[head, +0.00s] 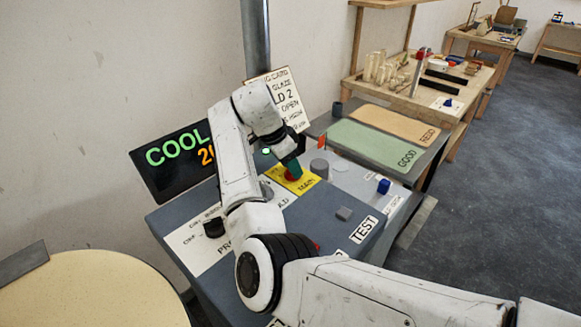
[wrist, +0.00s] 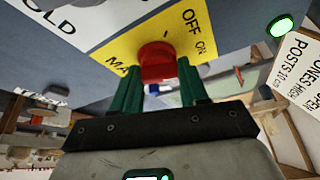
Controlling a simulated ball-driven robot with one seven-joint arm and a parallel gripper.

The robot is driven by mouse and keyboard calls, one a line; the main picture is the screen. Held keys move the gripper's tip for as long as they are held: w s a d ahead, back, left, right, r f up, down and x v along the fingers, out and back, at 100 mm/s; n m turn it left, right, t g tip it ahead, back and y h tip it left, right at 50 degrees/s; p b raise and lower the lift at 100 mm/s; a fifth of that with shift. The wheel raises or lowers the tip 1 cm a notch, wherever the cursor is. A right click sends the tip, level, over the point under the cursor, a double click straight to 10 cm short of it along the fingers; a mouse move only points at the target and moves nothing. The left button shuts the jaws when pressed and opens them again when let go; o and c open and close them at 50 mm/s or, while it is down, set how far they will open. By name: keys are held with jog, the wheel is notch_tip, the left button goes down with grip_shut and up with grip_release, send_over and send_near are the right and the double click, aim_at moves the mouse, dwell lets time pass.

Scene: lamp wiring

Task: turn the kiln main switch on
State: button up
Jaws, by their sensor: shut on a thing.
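The kiln main switch is a red knob (wrist: 157,62) on a yellow plate (wrist: 185,40) lettered OFF and ON; the plate also shows in the head view (head: 312,188). My gripper (wrist: 157,77) is shut on the red knob, with one green finger on each side of it. In the head view my gripper (head: 292,170) reaches down onto the plate and mostly hides the knob. I cannot tell the knob's exact setting.
A green lamp (wrist: 282,27) is lit beside the plate. A dark display (head: 172,160) reads COOL, its number partly hidden by my arm. The panel also carries a black knob (head: 214,227), a grey cylinder (head: 319,167) and a TEST button (head: 344,213). A card stands behind.

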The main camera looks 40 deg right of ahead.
jog(key=m+b, duration=0.1)
jog(key=m, duration=0.1)
jog(key=m+g+y+b, duration=0.1)
jog(key=m, duration=0.2)
jog(key=shift+w+d+g, duration=0.1)
jog(key=shift+w+g, duration=0.05)
jog(key=shift+g, duration=0.15)
dwell(0.4)
jog(key=o, duration=1.1)
jog(key=shift+c, duration=0.2)
jog(key=shift+r, duration=0.15)
jog(key=v, duration=1)
jog(key=shift+w+r, duration=0.15)
jog(key=shift+r, duration=0.1)
